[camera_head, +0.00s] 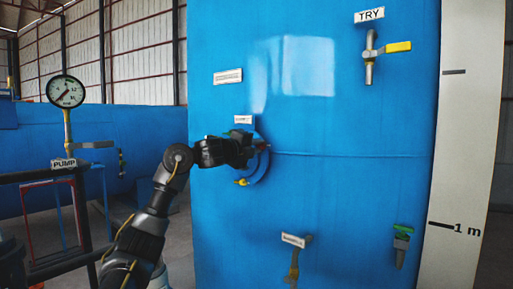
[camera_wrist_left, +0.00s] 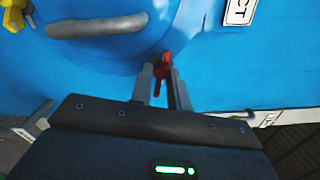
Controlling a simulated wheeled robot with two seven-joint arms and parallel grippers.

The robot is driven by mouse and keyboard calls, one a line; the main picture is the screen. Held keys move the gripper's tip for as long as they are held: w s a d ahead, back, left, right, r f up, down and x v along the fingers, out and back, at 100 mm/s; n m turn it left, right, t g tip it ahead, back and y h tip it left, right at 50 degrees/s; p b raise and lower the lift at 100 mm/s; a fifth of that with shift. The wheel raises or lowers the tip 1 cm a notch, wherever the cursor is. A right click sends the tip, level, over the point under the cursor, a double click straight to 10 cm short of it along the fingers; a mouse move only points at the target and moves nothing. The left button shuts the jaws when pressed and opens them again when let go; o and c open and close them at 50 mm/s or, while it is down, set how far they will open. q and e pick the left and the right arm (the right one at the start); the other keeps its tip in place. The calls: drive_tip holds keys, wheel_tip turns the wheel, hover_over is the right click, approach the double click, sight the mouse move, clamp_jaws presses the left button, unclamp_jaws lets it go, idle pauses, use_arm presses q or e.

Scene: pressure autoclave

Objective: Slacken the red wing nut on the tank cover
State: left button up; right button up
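The blue round tank cover (camera_head: 263,169) is on the front of the large blue tank, partly behind my left arm. In the head view my left gripper (camera_head: 250,150) is at the cover, and the wing nut is hidden there. In the left wrist view the red wing nut (camera_wrist_left: 162,68) stands between the two grey fingertips of my left gripper (camera_wrist_left: 161,80). A grey handle (camera_wrist_left: 97,25) lies on the cover to the upper left. My right gripper is not in view.
A yellow-handled tap under the TRY label (camera_head: 369,50) is at the upper right. A lower valve (camera_head: 294,263) and a green-handled valve (camera_head: 402,240) stick out below. A pressure gauge (camera_head: 66,91) and the PUMP lever (camera_head: 90,145) stand left of my arm.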

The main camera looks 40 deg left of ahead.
use_arm(q)
clamp_jaws()
drive_tip(key=m+p, duration=0.1)
drive_tip(key=m, duration=0.1)
drive_tip(key=shift+m+p, duration=0.35)
drive_tip(key=shift+m, duration=0.05)
drive_tip(key=o, duration=0.5)
unclamp_jaws()
drive_tip(key=shift+d, duration=0.1)
